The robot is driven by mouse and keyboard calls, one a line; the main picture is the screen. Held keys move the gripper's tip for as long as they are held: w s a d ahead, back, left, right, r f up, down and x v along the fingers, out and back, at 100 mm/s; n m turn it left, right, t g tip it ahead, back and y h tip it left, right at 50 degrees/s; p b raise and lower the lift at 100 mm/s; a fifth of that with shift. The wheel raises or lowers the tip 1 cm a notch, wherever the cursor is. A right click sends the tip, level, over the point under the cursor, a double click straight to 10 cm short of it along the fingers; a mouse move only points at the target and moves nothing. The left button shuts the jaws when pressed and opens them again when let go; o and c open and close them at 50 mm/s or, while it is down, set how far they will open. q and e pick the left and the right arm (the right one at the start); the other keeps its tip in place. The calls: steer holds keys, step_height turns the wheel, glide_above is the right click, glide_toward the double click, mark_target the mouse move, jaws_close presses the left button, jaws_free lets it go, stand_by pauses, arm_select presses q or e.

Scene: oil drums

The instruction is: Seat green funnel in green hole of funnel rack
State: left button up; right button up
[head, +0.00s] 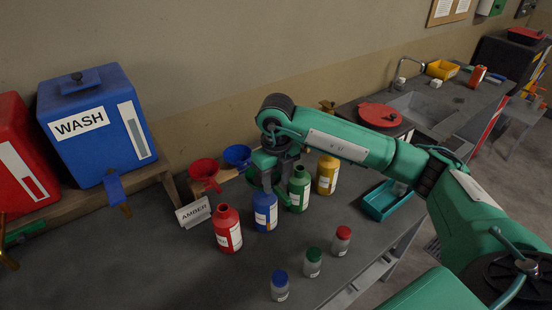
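My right gripper (272,185) points down beside the green bottle and just right of the blue funnel (238,155). Its fingers are partly hidden by its own body and blend with green things behind, so I cannot tell whether it holds anything. I cannot make out the green funnel. The funnel rack (228,175) shows as a strip of wood at the back of the bench, with the red funnel (204,170) and the blue funnel at its left part. The green hole is hidden behind my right gripper and arm. My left gripper is not in view.
Red (227,229), blue (265,211), green (299,189) and yellow (327,174) bottles stand around my gripper. Small capped jars (312,262) stand in front. An AMBER sign (194,213) is at left, near the blue WASH drum (95,125). The front-left bench is clear.

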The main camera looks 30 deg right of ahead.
mark_target(276, 187)
step_height(276, 187, down, 4)
steer(key=shift+p, duration=0.65)
steer(key=shift+f, duration=0.8)
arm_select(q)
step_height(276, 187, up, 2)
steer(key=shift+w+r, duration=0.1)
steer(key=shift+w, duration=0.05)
arm_select(e)
steer(key=shift+c, duration=0.4)
jaws_close()
arm_select(q)
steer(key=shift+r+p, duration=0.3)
steer(key=shift+p, duration=0.15)
arm_select(e)
steer(key=shift+r, duration=0.95)
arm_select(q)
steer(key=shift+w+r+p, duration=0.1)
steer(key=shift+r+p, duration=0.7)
arm_select(e)
steer(key=shift+r, duration=2.1)
